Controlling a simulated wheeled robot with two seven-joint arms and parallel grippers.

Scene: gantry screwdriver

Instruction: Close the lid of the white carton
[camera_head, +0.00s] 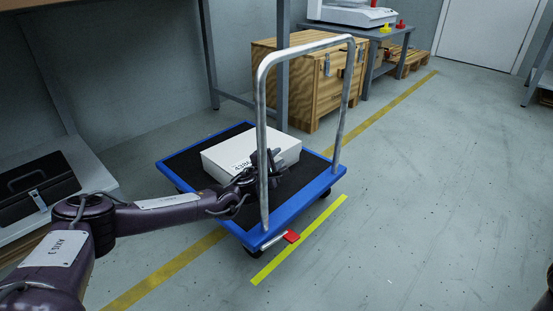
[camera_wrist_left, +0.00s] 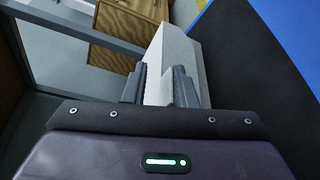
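The white carton (camera_head: 232,152) lies on the deck of a blue platform trolley, with printed black marking on it. Its top looks flat and shut in the head view, though my gripper and the trolley handle cover its right end. My left gripper (camera_head: 270,158) is at that right end, close above or against the carton. In the left wrist view, the two fingers of my left gripper (camera_wrist_left: 160,88) stand apart, and the pale carton (camera_wrist_left: 172,50) shows between and beyond them. Whether they touch it I cannot tell. My right gripper is out of view.
The trolley (camera_head: 312,193) has a black mat and a tall metal handle (camera_head: 262,110) rising right beside my left gripper. A wooden crate (camera_head: 310,85) stands behind. A black case (camera_head: 38,185) lies on a grey surface at left. Open floor is at right.

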